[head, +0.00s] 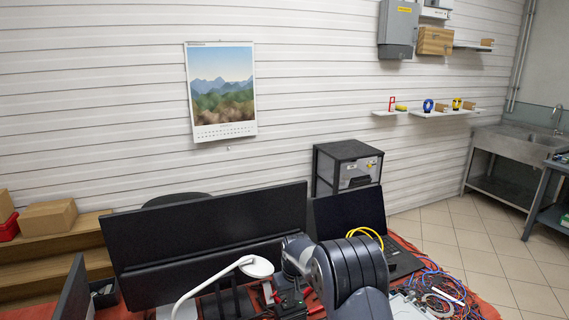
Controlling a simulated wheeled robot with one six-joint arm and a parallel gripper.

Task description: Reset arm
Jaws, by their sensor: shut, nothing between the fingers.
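My arm reaches in from the bottom of the head view, its dark rounded links bent over the cluttered red-topped bench (485,308). My gripper (288,300) is low in the picture, left of the big arm link and below the pale wrist joint. It is shut and empty. Its fingertips are small and dark against the clutter, so their exact height over the bench cannot be told. No coolant hose can be made out clearly.
Close around the arm are a wide black monitor (210,232), a white desk lamp (256,267), an open laptop (350,215), yellow cable (365,232) and tangled blue and red wires (440,285). Open tiled floor lies right.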

